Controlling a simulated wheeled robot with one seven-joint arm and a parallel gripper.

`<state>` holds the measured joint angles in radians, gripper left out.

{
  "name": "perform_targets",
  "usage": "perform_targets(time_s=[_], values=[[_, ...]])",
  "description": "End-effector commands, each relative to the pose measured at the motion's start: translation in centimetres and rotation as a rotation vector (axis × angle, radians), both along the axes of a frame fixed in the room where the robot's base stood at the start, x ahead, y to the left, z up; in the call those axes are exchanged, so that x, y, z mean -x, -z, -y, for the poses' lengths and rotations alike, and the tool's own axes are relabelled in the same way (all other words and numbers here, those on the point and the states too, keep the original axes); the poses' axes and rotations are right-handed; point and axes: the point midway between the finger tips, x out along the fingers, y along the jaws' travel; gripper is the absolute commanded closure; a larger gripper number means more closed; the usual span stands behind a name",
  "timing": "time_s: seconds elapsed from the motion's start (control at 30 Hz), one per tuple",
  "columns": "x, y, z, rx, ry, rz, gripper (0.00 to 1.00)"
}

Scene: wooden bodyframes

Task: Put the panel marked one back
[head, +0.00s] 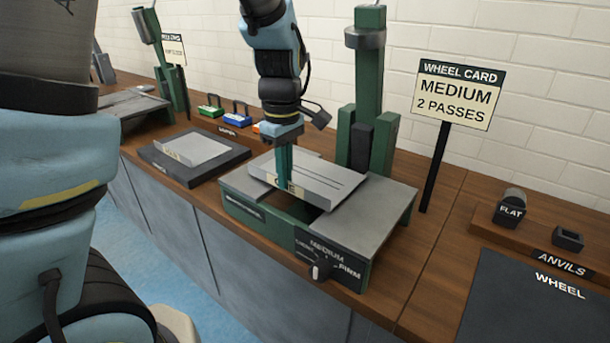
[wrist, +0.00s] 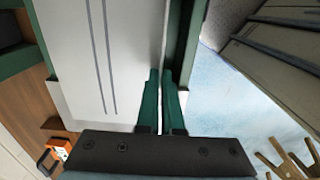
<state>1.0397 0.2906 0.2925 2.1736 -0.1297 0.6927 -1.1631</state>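The grey panel (head: 325,182) with two dark lines lies over the bed of the green wheel machine (head: 385,205), level with its grey side tables. Its front lip carries a mark ending in E, partly hidden by my finger. My gripper (head: 284,172) points down at this front lip. In the wrist view, the fingers of my gripper (wrist: 161,105) stand close together on either side of the panel's edge, with the lined panel (wrist: 125,60) to the left. I cannot tell whether the panel rests on the machine or hangs just above it.
Another grey panel (head: 193,148) lies on a dark board (head: 222,165) to the left. The wheel card (head: 455,90) reads MEDIUM, 2 PASSES. A knob (head: 321,268) is on the machine's front. Anvils (head: 510,205) and a bare dark WHEEL mat (head: 530,310) are at right.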

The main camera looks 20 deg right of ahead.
Motion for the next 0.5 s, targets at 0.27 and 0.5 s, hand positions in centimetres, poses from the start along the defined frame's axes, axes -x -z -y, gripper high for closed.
perform_targets(time_s=[0.27, 0.5], values=[[0.0, -0.9, 0.0, 0.001, 0.0, 0.0, 1.0], [0.0, -1.4, 0.0, 0.001, 0.0, 0.0, 1.0]])
